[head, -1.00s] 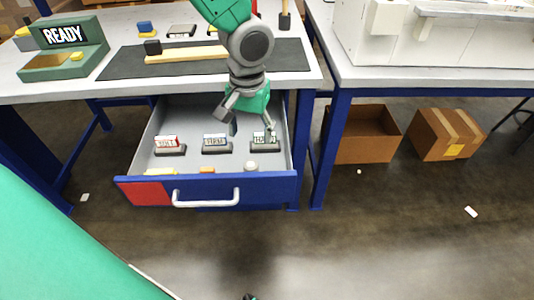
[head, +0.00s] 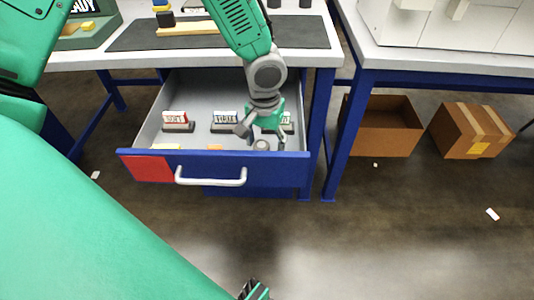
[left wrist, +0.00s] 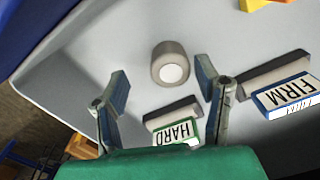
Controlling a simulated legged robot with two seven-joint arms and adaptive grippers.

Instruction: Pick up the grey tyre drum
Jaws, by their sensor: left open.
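The grey tyre drum (head: 262,145), a short cylinder with a pale round end, sits on the floor of the open drawer, near its front. It also shows in the left wrist view (left wrist: 170,66), just beyond and roughly between the fingertips. My left gripper (head: 261,134) is open and points down into the drawer above the drum. In the left wrist view its two fingers (left wrist: 162,84) are spread wide with nothing between them. I cannot tell whether a finger touches the drum.
The drawer front (head: 280,169) is blue with a white handle. Label blocks stand behind the drum: SOFT (head: 177,122), FIRM (head: 224,122) and HARD (left wrist: 174,132), which is close to the fingers. Yellow and orange pieces lie along the drawer's front. The tabletop overhangs the drawer's back.

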